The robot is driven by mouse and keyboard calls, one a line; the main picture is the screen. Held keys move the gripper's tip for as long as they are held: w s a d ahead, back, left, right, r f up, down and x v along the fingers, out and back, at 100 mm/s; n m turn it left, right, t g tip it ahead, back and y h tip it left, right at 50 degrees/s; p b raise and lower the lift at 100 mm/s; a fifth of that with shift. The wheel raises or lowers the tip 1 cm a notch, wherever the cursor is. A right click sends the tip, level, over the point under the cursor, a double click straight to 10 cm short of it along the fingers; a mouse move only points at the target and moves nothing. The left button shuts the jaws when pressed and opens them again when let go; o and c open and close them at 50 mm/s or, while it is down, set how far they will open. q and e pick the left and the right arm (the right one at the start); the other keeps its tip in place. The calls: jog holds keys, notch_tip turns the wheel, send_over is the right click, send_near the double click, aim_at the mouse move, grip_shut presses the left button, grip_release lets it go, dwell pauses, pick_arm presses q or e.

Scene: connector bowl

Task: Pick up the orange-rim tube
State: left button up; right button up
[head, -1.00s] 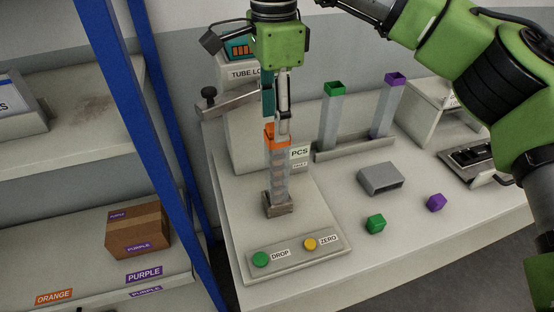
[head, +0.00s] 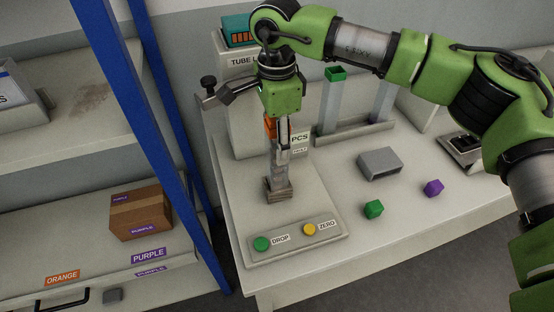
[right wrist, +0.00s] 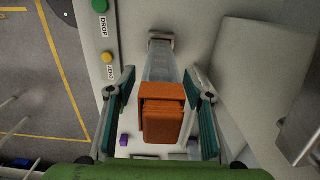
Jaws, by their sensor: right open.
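The orange-rim tube (head: 270,128) is a clear square tube with an orange collar. My left gripper is not in view.
A panel with a green DROP button (head: 261,243) and a yellow ZERO button (head: 309,229) lies in front. Green-rim tube (head: 335,75) stands in a rack behind. A grey block (head: 380,163), green cube (head: 373,209) and purple cube (head: 433,188) are to the right. A blue shelf post (head: 150,130) stands left.

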jog(key=shift+w+d+f, duration=0.1)
jog(key=shift+f, duration=1.25)
grip_shut()
jog(key=shift+r+p, duration=0.2)
jog(key=shift+p, duration=0.1)
